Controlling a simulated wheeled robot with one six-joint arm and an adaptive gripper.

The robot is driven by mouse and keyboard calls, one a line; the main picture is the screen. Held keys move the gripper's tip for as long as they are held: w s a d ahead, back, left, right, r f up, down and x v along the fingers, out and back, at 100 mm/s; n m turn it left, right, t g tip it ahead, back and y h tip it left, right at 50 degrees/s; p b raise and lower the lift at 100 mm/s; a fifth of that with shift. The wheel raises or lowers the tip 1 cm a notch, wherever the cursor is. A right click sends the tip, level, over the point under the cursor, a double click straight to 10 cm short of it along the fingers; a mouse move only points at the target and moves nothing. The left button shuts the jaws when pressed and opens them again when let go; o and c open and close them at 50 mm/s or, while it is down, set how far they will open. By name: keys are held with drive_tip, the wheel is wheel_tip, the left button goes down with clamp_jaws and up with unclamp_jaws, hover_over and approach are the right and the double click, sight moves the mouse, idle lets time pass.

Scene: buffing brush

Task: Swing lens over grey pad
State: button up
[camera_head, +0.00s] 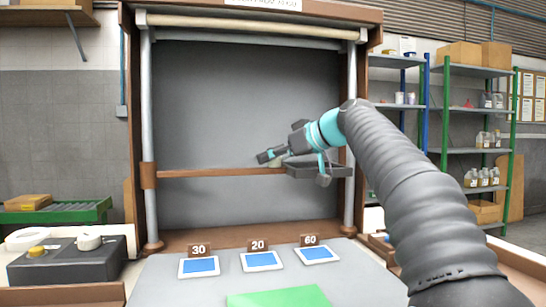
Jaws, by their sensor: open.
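My gripper (268,156) is raised in front of the grey back panel, pointing left, near the brown horizontal bar (215,173). Its jaws are open, small and dark; I see nothing clearly held. A dark tray-like piece (318,170) shows just below my gripper's wrist at the bar's right end; I cannot tell whether it touches the arm. I cannot make out a lens for sure. Three white-framed blue pads stand in a row on the grey table, marked 30 (199,267), 20 (262,261) and 60 (317,254). I cannot identify a grey pad.
A green mat (280,297) lies at the table's front. A wooden frame with metal posts (149,120) surrounds the back panel. A dark box (67,262) with a yellow knob and a white roll stands left. Shelves (470,130) stand right. The table (165,290) has bare room at left.

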drive_tip(key=shift+w+a, duration=0.1)
drive_tip(key=shift+c, duration=0.2)
clamp_jaws()
